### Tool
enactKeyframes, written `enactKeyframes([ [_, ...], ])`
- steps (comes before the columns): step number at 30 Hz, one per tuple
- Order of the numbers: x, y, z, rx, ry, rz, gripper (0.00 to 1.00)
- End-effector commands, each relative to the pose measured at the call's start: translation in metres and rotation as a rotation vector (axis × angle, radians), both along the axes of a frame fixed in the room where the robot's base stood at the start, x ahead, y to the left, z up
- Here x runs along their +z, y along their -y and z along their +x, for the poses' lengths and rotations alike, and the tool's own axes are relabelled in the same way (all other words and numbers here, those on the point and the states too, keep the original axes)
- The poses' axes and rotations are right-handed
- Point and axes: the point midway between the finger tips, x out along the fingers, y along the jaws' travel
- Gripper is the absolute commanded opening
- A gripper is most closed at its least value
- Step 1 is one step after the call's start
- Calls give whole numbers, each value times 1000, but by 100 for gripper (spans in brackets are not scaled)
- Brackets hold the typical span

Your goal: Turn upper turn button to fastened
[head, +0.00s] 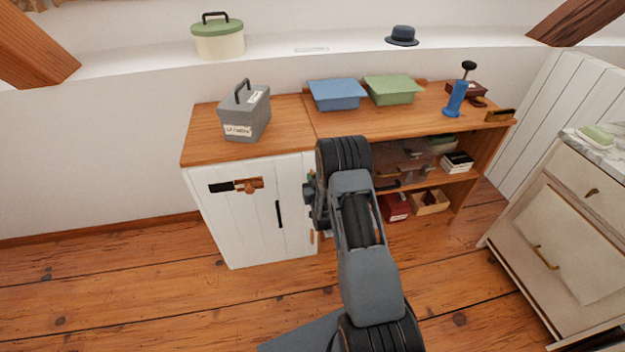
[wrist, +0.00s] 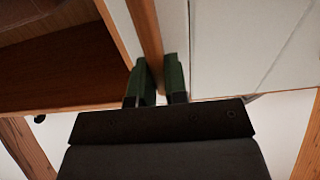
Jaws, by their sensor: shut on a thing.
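My gripper (head: 313,186) is at the right edge of the white cabinet door (head: 252,215). In the wrist view its two green-padded fingers (wrist: 159,80) are shut on a brown wooden strip (wrist: 149,40), which appears to be the upper turn button. The strip runs lengthwise along the edge of the white door (wrist: 230,45). In the head view my gripper and arm hide the upper turn button. A small orange-brown wooden piece, apparently the lower turn button (head: 311,237), shows below at the door's right edge.
A black-and-copper latch (head: 236,186) and black handle (head: 278,214) are on the door. A grey toolbox (head: 247,115), blue bin (head: 337,94) and green bin (head: 392,90) stand on top. Open shelves (head: 445,180) lie to the right. The floor at left is clear.

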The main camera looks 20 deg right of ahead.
Motion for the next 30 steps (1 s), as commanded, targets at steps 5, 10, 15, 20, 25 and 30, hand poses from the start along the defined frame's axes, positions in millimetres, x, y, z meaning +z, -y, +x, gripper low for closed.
enactKeyframes([
  [5,0,0,0,0,-1,-3,0],
  [10,-2,-1,0,1,-7,-37,0],
  [15,-4,-3,1,0,-26,-133,0],
  [20,-6,-7,2,0,-53,-269,0],
  [25,-7,-11,3,0,-83,-429,0],
  [30,-9,-14,3,0,-115,-587,0],
])
